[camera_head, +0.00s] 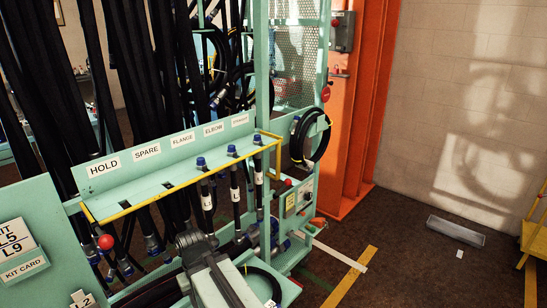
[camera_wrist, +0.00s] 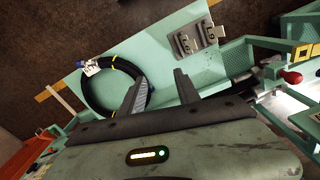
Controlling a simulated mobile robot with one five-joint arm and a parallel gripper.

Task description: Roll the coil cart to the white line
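A short white line (camera_head: 342,256) lies on the floor beside a yellow line, right of the teal rack. A yellow wheeled-looking frame (camera_head: 534,238) is cut off at the right edge of the head view; I cannot tell whether it is the coil cart. In the wrist view my gripper (camera_wrist: 159,86) is open, its two dark fingers apart with nothing held. Beyond them is a teal board (camera_wrist: 160,55) bearing a black hose coil (camera_wrist: 84,92) with yellow bands and a white tag. The left finger overlaps the coil in the picture; contact cannot be told.
A teal rack with a labelled, yellow-edged shelf (camera_head: 180,165) and hanging black hoses fills the left. A coil (camera_head: 299,143) hangs on its side. An orange column (camera_head: 358,100) stands behind. A grey metal tray (camera_head: 455,231) lies by the wall.

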